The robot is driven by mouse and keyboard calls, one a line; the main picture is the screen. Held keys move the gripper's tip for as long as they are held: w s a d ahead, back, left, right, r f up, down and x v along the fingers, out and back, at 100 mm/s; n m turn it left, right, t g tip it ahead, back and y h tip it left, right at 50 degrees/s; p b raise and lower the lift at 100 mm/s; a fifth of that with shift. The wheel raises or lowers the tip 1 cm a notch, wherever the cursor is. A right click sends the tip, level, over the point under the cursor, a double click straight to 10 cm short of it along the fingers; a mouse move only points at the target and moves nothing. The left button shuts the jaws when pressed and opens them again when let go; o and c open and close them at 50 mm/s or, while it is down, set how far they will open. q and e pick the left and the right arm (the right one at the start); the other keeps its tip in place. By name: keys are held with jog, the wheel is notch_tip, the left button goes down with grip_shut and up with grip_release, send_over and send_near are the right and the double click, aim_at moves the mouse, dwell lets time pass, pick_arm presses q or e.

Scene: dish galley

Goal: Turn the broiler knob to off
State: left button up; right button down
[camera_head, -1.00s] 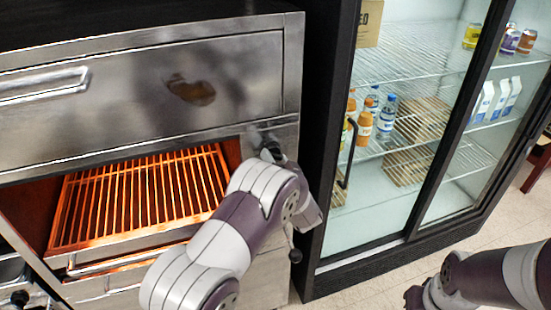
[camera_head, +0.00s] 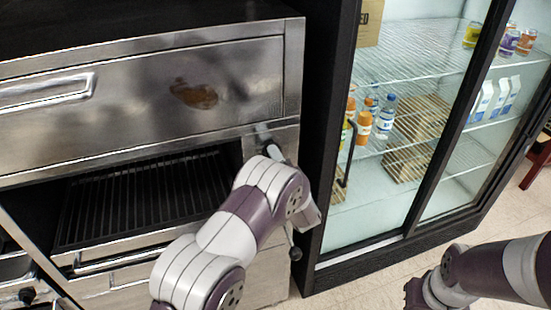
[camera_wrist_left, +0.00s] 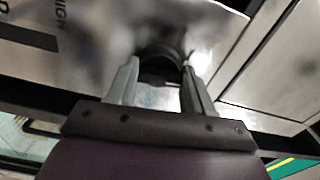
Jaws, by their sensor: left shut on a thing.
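The broiler's steel front (camera_head: 150,100) fills the left of the head view, and its grate (camera_head: 145,195) is dark. The black knob (camera_wrist_left: 160,60) shows in the left wrist view between my left gripper's two fingers (camera_wrist_left: 158,88). My left gripper is shut on it, with a finger on each side. In the head view my left gripper (camera_head: 274,150) is at the panel right of the grate opening, and the wrist largely hides the knob. My right gripper (camera_head: 416,291) is low at the right, away from the broiler; its jaws are too unclear to read.
A glass-door fridge (camera_head: 400,150) with bottles and cartons stands right of the broiler. A black-tipped lever (camera_head: 295,253) sticks out below my left wrist. The tiled floor (camera_head: 380,285) is clear in front of the fridge.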

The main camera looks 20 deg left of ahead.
pick_arm(q)
jog(key=shift+s+f+m, duration=0.1)
jog(key=shift+f+m, duration=0.2)
jog(key=shift+m, duration=0.3)
jog(key=o, duration=0.8)
jog(key=shift+o, duration=1.2)
jog(key=shift+r, duration=0.15)
jog(key=shift+d, duration=0.1)
jog(key=b+v, duration=0.4)
jog(key=v, duration=0.8)
jog(key=shift+s+d, duration=0.15)
jog(key=shift+s, duration=0.15)
